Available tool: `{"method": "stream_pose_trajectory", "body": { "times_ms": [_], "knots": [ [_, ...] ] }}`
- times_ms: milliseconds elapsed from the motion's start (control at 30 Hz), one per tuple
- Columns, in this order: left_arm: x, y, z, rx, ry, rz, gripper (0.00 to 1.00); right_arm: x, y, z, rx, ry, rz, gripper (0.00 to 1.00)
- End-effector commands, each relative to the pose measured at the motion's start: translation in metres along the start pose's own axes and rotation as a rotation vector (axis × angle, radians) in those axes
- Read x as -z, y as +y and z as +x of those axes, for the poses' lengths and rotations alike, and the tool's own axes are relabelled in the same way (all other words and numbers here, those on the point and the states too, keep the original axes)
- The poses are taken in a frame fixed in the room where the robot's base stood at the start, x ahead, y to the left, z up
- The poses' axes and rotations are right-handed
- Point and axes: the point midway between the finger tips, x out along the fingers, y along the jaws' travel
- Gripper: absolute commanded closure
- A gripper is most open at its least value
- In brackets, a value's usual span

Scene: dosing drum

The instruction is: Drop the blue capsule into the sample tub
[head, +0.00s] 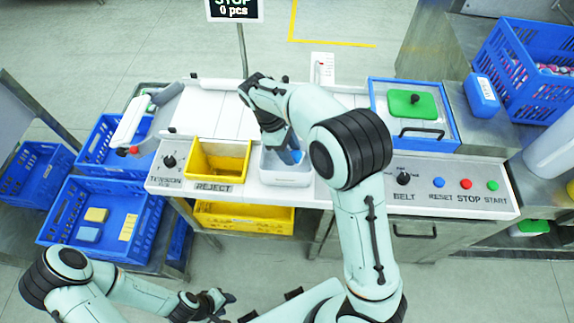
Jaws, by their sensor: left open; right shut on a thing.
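The sample tub (287,179) is a pale, translucent box on the white counter, just right of the yellow reject bin. My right gripper (284,150) points down over the tub and is shut on the blue capsule (297,156). Only a blue part of the capsule shows, at the tub's opening; the gripper hides the rest. Whether the capsule touches the tub cannot be told. My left gripper (226,299) is open and empty, low in the picture, in front of the counter and away from the tub.
The yellow reject bin (217,176) stands close to the tub's left. A blue-framed box with a green lid (412,104) is to the right. Control knobs and buttons line the front panel (440,203). Blue crates (82,243) stand at the left.

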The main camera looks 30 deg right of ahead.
Motion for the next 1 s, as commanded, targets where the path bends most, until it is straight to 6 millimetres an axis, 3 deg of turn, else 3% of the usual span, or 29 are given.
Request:
{"method": "stream_pose_trajectory", "body": {
  "times_ms": [133, 167, 233, 267, 533, 667, 1000],
  "knots": [
    [0.001, 0.001, -0.002, -0.001, 0.002, 0.001, 0.57, 0.0, 0.001, -0.002, -0.001, 0.002, 0.001, 0.85],
    [0.001, 0.001, -0.002, -0.001, 0.002, 0.001, 0.57, 0.0, 0.001, -0.002, -0.001, 0.002, 0.0, 0.53],
    [0.001, 0.001, -0.002, -0.001, 0.002, 0.001, 0.57, 0.0, 0.001, -0.002, -0.001, 0.002, 0.0, 0.31],
    [0.001, 0.001, -0.002, -0.001, 0.002, 0.001, 0.57, 0.0, 0.001, -0.002, -0.001, 0.002, 0.0, 0.27],
    [0.002, 0.001, -0.002, -0.001, 0.002, 0.001, 0.57, 0.0, 0.001, -0.003, -0.001, 0.001, 0.0, 0.27],
    [0.003, 0.003, -0.004, -0.002, 0.005, 0.002, 0.57, 0.0, 0.001, -0.012, -0.003, 0.004, 0.0, 0.27],
    [0.021, 0.017, -0.027, -0.01, 0.028, 0.01, 0.57, 0.0, 0.002, -0.086, -0.006, 0.008, 0.001, 0.27]
  ]
}}
